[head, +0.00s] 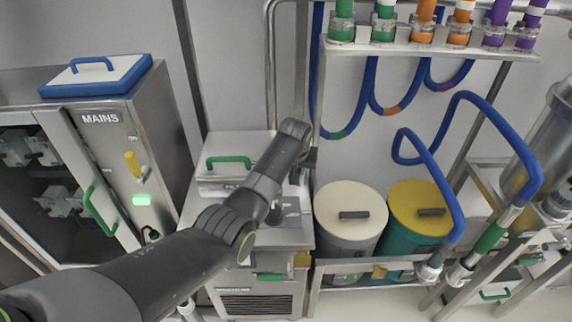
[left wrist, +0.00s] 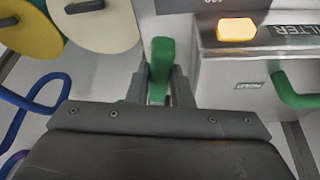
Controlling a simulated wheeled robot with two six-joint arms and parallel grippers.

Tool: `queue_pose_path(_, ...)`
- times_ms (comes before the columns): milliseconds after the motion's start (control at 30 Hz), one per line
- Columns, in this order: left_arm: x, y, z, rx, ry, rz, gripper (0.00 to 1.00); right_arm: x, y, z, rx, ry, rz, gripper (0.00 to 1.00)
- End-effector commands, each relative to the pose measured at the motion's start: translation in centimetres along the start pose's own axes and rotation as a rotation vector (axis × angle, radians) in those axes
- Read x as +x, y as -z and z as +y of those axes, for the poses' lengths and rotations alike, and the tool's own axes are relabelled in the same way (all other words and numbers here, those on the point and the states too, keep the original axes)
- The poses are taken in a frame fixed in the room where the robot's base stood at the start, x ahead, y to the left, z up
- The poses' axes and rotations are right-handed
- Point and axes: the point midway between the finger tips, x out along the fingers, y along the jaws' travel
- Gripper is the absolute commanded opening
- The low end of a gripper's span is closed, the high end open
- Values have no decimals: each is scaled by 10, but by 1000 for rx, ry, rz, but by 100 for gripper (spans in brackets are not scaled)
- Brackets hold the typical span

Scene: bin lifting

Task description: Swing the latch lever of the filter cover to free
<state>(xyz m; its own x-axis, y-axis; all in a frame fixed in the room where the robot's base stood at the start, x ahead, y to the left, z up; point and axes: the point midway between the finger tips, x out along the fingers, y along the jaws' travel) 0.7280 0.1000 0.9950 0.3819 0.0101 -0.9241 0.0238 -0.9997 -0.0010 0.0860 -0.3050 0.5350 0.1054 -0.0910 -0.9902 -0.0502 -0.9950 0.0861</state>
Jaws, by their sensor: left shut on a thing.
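The latch lever (left wrist: 161,62) is a green bar standing up between my fingers in the left wrist view, beside the grey filter housing. My left gripper (left wrist: 162,92) is shut on it, with a dark finger on each side. In the head view my left arm reaches over the filter unit, and its wrist and forearm hide the lever and most of the gripper. The filter cover (head: 240,143) is grey metal with a green handle (head: 228,161) and looks closed. The handle also shows in the left wrist view (left wrist: 296,93). My right gripper is not in view.
A cream-lidded bin (head: 350,198) and a yellow-lidded bin (head: 419,194) stand right of the filter unit behind a metal rail. A MAINS cabinet (head: 160,110) is at the left. Blue hoses (head: 485,100) hang at the right. An amber light (left wrist: 237,29) is lit on the housing.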

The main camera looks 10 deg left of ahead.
Motion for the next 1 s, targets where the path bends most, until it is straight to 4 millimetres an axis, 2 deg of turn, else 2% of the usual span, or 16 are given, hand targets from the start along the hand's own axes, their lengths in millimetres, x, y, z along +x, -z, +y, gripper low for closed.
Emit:
queue_pose_path(400, -1, 4, 13, -172, 69, 6, 0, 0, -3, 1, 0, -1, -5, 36)
queue_pose_path(967, -1, 4, 14, -198, 79, 7, 0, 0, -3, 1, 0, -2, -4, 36)
queue_pose_path(1000, -1, 4, 14, -198, 79, 7, 25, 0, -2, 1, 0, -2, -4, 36)
